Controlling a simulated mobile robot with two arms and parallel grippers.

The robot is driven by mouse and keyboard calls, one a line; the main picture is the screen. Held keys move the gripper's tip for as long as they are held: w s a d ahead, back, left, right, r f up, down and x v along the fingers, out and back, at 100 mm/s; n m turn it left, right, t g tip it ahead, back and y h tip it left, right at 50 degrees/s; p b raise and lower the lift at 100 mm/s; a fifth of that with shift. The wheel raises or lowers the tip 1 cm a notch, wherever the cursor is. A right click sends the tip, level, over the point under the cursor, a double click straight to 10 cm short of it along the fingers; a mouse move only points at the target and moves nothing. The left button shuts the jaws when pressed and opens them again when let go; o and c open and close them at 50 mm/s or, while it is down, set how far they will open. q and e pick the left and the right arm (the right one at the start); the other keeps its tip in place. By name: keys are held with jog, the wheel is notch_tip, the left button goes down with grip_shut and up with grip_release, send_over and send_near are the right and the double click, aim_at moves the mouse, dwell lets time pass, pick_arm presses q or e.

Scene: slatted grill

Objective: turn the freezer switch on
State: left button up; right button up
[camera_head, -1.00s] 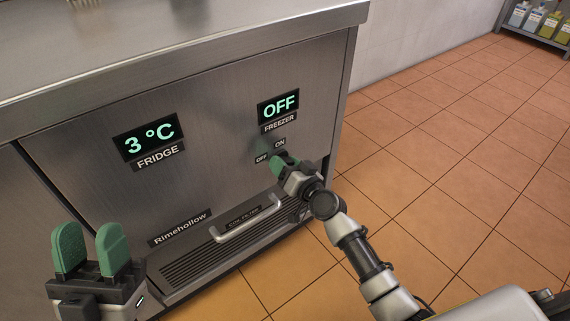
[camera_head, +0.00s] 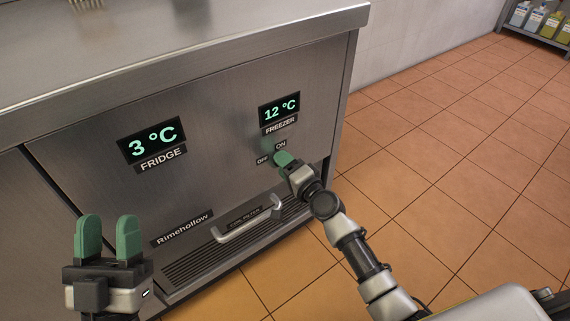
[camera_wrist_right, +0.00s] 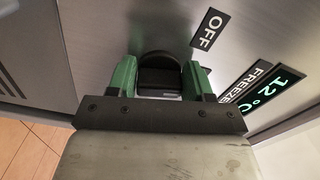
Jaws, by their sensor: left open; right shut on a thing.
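The freezer display (camera_head: 279,108) reads 12 °C above its FREEZER label. Below it are the OFF label (camera_head: 262,161) and ON label (camera_head: 281,146). The switch is a dark round knob (camera_wrist_right: 160,60), seen in the right wrist view between my green fingers; in the head view my gripper hides it. My right gripper (camera_head: 284,159) is at the panel, shut on the knob. It also shows in the right wrist view (camera_wrist_right: 160,80). My left gripper (camera_head: 108,238) is open and empty at the lower left, in front of the unit.
The fridge display (camera_head: 152,142) reads 3 °C, left of the freezer display. A handle (camera_head: 245,222) and a vent grille sit low on the front. A steel worktop (camera_head: 150,50) overhangs the panel. Tiled floor lies clear to the right, with bottles on a far shelf.

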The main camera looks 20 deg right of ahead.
pick_arm(q)
jog(key=shift+w+f+g, duration=0.35)
jog(key=shift+f+g, duration=0.05)
jog(key=shift+g, duration=0.1)
pick_arm(e)
jog(key=shift+m, duration=1.2)
pick_arm(q)
jog(key=shift+w+f, duration=0.1)
jog(key=shift+f, duration=0.05)
pick_arm(e)
jog(key=o, duration=0.9)
jog(key=shift+c, duration=0.2)
pick_arm(q)
jog(key=shift+w+f+g+p, duration=0.2)
jog(key=shift+g+p, duration=0.1)
jog(key=shift+g, duration=0.1)
pick_arm(e)
jog(key=v, duration=1.1)
jog(key=shift+r, duration=0.1)
